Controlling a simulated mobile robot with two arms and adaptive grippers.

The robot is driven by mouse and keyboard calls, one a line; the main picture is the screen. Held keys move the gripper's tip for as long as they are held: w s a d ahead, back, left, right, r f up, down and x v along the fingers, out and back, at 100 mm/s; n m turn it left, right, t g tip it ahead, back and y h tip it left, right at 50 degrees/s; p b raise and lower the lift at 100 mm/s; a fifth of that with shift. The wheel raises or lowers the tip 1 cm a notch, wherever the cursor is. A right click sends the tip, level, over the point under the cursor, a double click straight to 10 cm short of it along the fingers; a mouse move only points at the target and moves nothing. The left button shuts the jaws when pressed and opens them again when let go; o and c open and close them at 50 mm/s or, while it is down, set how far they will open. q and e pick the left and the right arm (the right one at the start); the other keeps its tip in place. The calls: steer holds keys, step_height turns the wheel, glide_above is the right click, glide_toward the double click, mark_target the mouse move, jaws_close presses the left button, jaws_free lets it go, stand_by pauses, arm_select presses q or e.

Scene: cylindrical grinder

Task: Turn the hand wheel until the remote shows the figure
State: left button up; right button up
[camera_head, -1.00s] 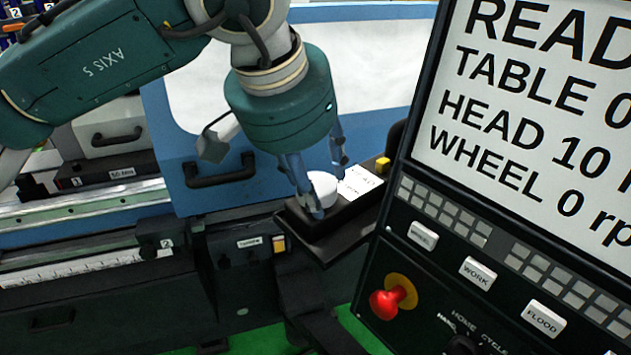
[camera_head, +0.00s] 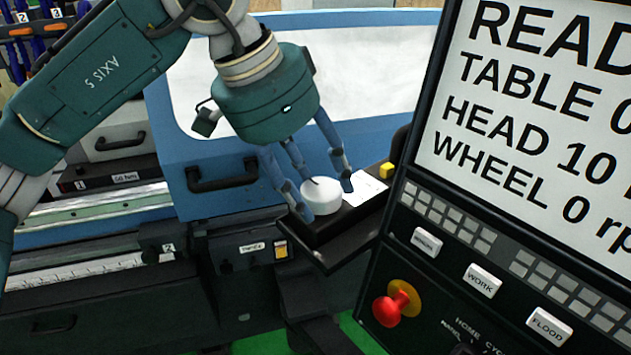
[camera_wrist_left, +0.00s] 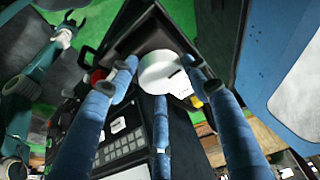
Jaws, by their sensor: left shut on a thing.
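The hand wheel (camera_head: 325,195) is a white round knob on the black remote (camera_head: 330,232), which lies on a dark shelf at the machine's front. My left gripper (camera_head: 318,190) comes down from above, its blue fingers shut around the wheel's rim. In the left wrist view the wheel (camera_wrist_left: 163,72) shows between the fingers, with a small dark mark on its face. The remote's white display (camera_head: 366,187) sits beside the wheel; its figure is too small to read. My right gripper (camera_wrist_left: 66,30) is small in the left wrist view, fingers apart, away from the remote.
A large control panel (camera_head: 480,235) stands close on the right, with a screen reading TABLE 0, HEAD 10, WHEEL 0, partly cut off. A red emergency knob (camera_head: 395,303) juts from it. A blue machine door (camera_head: 222,140) with a black handle is behind my left gripper.

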stand_by(0.3)
arm_select(q)
steer(key=o, duration=1.1)
steer(key=shift+r, duration=0.15)
steer(key=v, duration=1.1)
steer(key=shift+r, duration=0.4)
steer(key=shift+s+a, duration=0.1)
